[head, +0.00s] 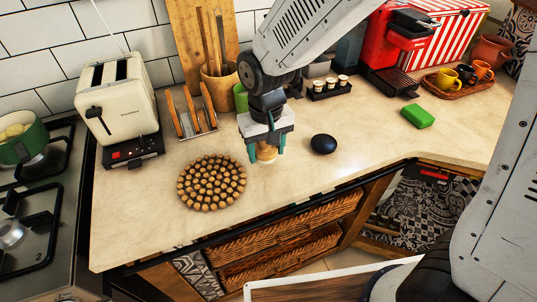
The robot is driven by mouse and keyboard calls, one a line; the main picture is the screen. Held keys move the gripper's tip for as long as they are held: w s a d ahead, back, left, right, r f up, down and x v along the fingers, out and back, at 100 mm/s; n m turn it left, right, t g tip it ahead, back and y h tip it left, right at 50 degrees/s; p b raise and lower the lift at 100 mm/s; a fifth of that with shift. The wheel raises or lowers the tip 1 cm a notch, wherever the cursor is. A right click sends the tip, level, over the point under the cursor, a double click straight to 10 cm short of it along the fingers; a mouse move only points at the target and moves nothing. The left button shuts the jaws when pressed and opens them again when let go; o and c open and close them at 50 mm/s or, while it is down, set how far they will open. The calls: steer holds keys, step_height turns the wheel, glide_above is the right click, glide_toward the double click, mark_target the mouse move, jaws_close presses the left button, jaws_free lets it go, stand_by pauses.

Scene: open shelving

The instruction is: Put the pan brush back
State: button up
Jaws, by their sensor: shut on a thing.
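My gripper (266,151), with teal fingers pointing down, is over the middle of the pale counter (305,182). It is shut on a small, round, light-wood thing, which looks like the pan brush (267,154). The fingers and wrist cover part of it, and its bristles cannot be made out. The brush is low, close to the counter. I cannot tell whether it touches the surface.
A round cork trivet (211,182) lies left of the gripper, and a black oval thing (323,144) lies right. A green sponge (418,116) is farther right. A toaster (120,105), wooden rack (193,115) and utensil crock (220,84) stand behind left. The front counter strip is clear.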

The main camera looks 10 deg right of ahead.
mark_target(269, 156)
steer(key=shift+w+d, duration=0.35)
steer(key=shift+w, duration=0.1)
steer(key=shift+f, duration=1.8)
steer(key=shift+f, duration=0.15)
steer(key=o, duration=1)
steer(key=shift+c, duration=0.2)
step_height(269, 156, up, 12)
steer(key=shift+r, duration=0.2)
